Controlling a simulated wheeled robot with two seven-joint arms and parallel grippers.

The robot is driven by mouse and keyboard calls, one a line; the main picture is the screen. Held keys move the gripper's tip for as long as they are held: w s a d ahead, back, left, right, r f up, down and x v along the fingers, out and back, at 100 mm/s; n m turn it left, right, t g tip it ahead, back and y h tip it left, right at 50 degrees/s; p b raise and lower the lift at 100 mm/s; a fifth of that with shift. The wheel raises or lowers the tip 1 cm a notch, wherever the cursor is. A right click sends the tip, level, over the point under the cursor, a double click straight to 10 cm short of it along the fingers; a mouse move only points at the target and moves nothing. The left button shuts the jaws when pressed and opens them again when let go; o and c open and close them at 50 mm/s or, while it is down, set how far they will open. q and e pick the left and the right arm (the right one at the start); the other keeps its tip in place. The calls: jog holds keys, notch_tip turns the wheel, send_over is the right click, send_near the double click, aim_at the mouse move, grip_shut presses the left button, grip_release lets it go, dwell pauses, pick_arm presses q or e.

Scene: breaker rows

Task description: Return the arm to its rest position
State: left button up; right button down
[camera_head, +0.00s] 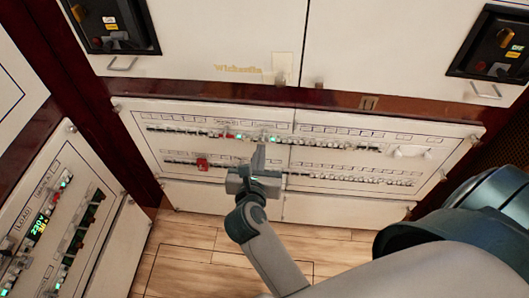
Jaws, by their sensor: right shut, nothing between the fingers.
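My right gripper (259,160) is shut and empty. It is in front of the white breaker panel (200,187), over the middle of its lower breaker row. I cannot tell whether the fingertips touch the panel. My right arm comes in from the lower right and is stretched toward the panel. The upper breaker row (330,143) runs across the panel. The lower row (355,178) is partly hidden by the gripper. A red piece (203,163) sits on the lower row, left of the gripper. My left gripper is not in view.
A second breaker panel (55,215) with a green display stands at the left. White cabinet doors (390,45) with handles are above the breaker panel. Dark control units (118,22) sit at the upper left and upper right. Wooden floor (185,250) shows below the panel.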

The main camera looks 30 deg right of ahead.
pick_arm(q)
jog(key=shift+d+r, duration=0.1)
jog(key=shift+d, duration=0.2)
pick_arm(e)
jog(key=shift+s+a+r, duration=0.1)
jog(key=shift+a+r, duration=0.05)
jog(key=shift+r, duration=0.1)
